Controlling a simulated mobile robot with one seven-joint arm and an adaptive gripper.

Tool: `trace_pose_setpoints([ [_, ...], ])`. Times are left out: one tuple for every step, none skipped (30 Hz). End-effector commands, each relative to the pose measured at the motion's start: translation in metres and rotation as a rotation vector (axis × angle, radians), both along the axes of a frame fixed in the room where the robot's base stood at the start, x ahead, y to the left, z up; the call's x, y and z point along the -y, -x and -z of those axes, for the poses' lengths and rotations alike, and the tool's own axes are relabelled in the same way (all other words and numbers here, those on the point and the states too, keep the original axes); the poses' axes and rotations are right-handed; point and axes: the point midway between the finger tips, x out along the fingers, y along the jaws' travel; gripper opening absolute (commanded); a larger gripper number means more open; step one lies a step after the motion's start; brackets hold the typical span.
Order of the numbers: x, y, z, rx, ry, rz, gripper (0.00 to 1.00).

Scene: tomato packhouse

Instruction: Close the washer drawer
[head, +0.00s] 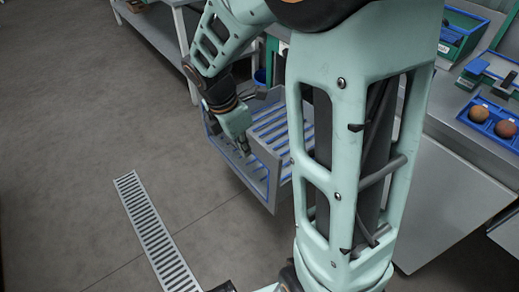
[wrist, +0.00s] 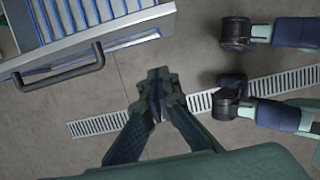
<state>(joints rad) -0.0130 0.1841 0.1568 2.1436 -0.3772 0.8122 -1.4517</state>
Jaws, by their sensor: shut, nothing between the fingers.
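The washer drawer (head: 283,180) stands pulled out in the head view, a grey box with blue slats inside and blue edging. My arm hides part of it and the machine behind it. In the wrist view the drawer (wrist: 90,36) fills the upper left corner, with a dark bar handle (wrist: 62,78) along its front. My gripper (head: 244,149) is in front of the drawer in the head view. In the wrist view my gripper (wrist: 158,73) is shut and empty, to the right of the handle and apart from it in the picture.
A long floor drain grate (head: 158,235) lies in the open concrete floor to the left. A metal table (head: 175,40) stands behind the drawer. At the right is a counter with a blue tray (head: 482,116) holding round red fruit and a blue crate (head: 460,28).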

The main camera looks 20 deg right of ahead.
Motion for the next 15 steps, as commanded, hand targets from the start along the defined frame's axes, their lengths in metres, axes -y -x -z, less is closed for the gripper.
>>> trace_pose_setpoints([
  [0.000, 0.002, 0.004, -0.009, 0.002, -0.008, 0.00],
  [0.001, 0.002, 0.007, -0.010, 0.002, -0.010, 0.00],
  [0.002, 0.002, 0.011, -0.012, 0.003, -0.010, 0.00],
  [0.002, 0.002, 0.015, -0.011, 0.003, -0.009, 0.00],
  [0.004, 0.001, 0.019, -0.012, 0.002, -0.008, 0.00],
  [0.005, 0.001, 0.027, -0.011, 0.002, -0.008, 0.00],
  [0.007, 0.001, 0.033, -0.012, 0.002, -0.007, 0.00],
  [0.008, 0.000, 0.039, -0.012, 0.003, -0.006, 0.00],
  [0.010, -0.001, 0.048, -0.011, 0.002, -0.007, 0.00],
  [0.012, -0.001, 0.054, -0.012, 0.002, -0.005, 0.00],
  [0.013, -0.002, 0.061, -0.011, 0.001, -0.006, 0.00],
  [0.015, -0.003, 0.070, -0.011, 0.002, -0.007, 0.00],
  [0.017, -0.003, 0.076, -0.010, 0.002, -0.007, 0.00],
  [0.018, -0.004, 0.082, -0.011, 0.002, -0.007, 0.00],
  [0.020, -0.004, 0.090, -0.010, 0.002, -0.006, 0.00],
])
